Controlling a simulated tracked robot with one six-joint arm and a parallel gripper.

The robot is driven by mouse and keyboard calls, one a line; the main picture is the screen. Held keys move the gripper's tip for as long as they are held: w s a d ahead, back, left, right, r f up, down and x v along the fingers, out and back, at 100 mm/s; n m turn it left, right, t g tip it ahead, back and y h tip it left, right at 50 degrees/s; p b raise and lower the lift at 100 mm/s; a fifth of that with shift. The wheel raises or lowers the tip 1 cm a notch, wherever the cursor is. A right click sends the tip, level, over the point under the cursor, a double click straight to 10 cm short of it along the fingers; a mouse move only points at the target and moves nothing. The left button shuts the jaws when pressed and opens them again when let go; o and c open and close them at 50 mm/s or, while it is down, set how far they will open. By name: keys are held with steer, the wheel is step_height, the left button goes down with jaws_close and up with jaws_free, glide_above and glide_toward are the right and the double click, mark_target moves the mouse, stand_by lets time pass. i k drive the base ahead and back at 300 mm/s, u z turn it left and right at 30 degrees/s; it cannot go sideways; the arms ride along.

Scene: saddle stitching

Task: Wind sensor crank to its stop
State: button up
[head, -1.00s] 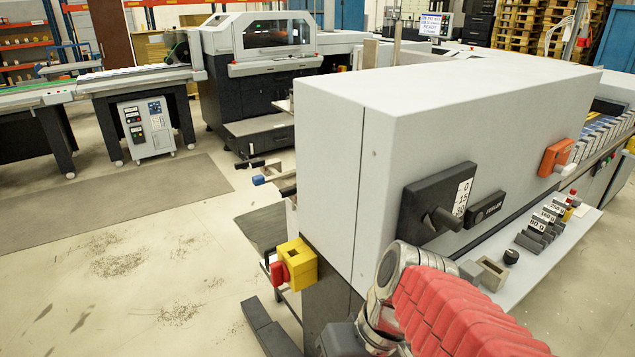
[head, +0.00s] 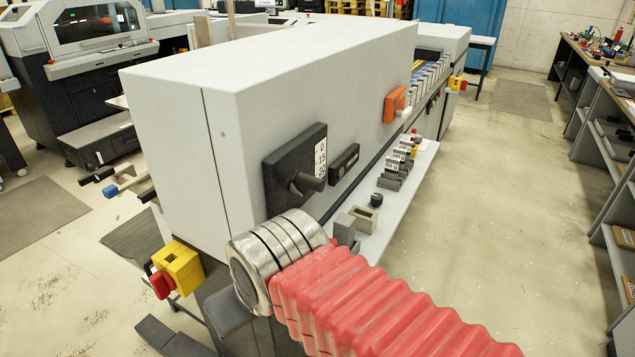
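A black plate (head: 296,168) on the long side of the grey machine housing carries a dark protruding round stub (head: 308,183). A white scale strip (head: 320,158) on it reads 0, 15 and a lower number. A small dark label plate (head: 344,163) sits just right of it; its lettering is too small to read. I cannot tell whether this stub is the sensor crank or only its shaft. My arm, with a silver joint and red ribbed sleeve, crosses the foreground just below the plate. My gripper is not visible.
An orange fitting (head: 395,103) sits farther along the housing (head: 220,85). A shelf (head: 410,175) below holds small numbered blocks, a black knob (head: 376,200) and a beige open box (head: 364,217). A yellow-and-red switch box (head: 178,268) juts out at the near corner. Floor (head: 500,190) on the right is clear.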

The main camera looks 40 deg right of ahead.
mark_target(300, 184)
steer(key=z, duration=0.55)
steer(key=k, duration=1.4)
steer(key=u, duration=0.5)
steer(key=i, duration=1.05)
steer(key=u, duration=0.05)
